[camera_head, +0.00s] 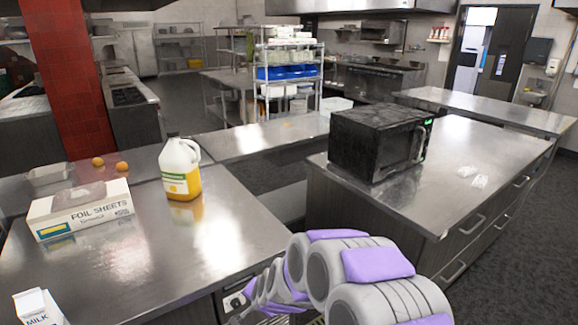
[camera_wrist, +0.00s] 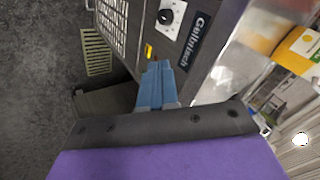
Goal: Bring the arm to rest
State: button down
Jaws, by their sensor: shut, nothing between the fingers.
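My gripper (camera_wrist: 157,76) shows in the wrist view with its blue fingers together and nothing between them. It is in front of an appliance control panel with a black knob (camera_wrist: 166,16) and a small lit orange switch (camera_wrist: 149,51). I cannot tell whether the fingertips touch the panel. In the head view my grey and purple arm (camera_head: 345,275) reaches from the lower right toward the gap beside the left counter. The gripper itself is not clear there.
The left steel counter (camera_head: 225,232) holds a foil sheets box (camera_head: 82,214), a yellow-filled jug (camera_head: 180,170), two orange round items and a milk carton (camera_head: 38,305). A black microwave (camera_head: 378,140) stands on the right island (camera_head: 440,192). Dark floor (camera_head: 520,240) is free at far right.

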jog(key=s+d+r+n+g+h, duration=0.1)
jog(key=s+d+r, duration=0.4)
jog(key=s, duration=0.8)
jog(key=s+d+r+n+g+h, duration=0.1)
jog(key=s+d+r+n+g, duration=0.2)
jog(key=s+d, duration=0.7)
jog(key=s+d+r+n+g+h, duration=0.1)
jog(key=s+d+r+g, duration=0.3)
jog(key=s, duration=1.2)
jog(key=d+r+n, duration=0.1)
jog(key=d+r, duration=0.2)
jog(key=d, duration=0.1)
jog(key=shift+s+d+r+n+h, duration=0.2)
jog(key=shift+n+h, duration=0.1)
jog(key=shift+h, duration=0.1)
